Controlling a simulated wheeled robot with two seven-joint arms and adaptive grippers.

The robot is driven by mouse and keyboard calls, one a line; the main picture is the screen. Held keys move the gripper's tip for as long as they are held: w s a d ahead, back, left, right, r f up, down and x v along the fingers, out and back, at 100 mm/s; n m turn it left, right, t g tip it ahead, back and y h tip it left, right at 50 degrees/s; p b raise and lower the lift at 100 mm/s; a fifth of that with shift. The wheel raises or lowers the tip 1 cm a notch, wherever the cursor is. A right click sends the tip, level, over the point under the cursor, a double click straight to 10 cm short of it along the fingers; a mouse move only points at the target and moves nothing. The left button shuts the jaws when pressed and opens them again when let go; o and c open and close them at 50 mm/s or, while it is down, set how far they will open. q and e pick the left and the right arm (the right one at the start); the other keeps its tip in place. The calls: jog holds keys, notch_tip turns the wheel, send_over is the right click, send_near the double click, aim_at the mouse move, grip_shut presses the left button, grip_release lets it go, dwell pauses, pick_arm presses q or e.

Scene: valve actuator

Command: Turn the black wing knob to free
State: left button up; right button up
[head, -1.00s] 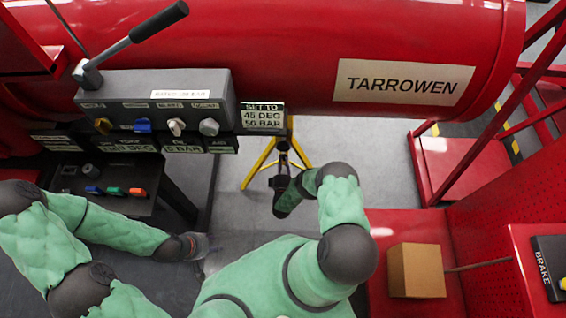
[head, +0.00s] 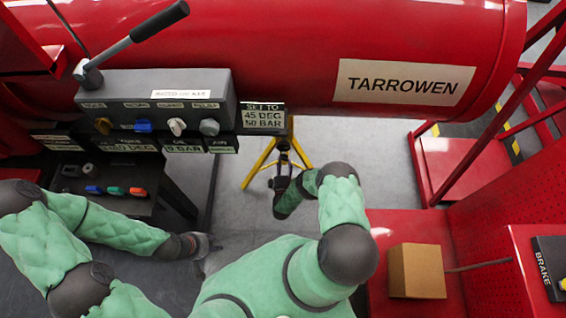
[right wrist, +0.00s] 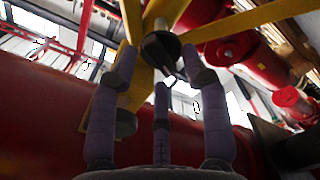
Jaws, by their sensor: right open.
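The black wing knob (right wrist: 160,47) shows in the right wrist view, at the hub of a yellow stand with several arms. My right gripper (right wrist: 163,80) is open, with its fingers spread below and around the knob. I see no clear contact, and nothing is between the fingertips. In the head view the right gripper (head: 280,184) is small and dark, in front of the yellow stand (head: 262,160); I cannot make out the knob's wings there. My left gripper (head: 197,245) is low on the left, away from the stand, and its fingers are too unclear to read.
A grey control box (head: 155,100) with several knobs and a lever stands at the upper left. A red tank (head: 290,50) spans the top. A cardboard box (head: 416,271) sits on a red surface at the lower right. Grey floor (head: 370,160) is free right of the stand.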

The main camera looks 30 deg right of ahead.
jog(key=v, duration=1.1)
jog(key=shift+s, duration=0.25)
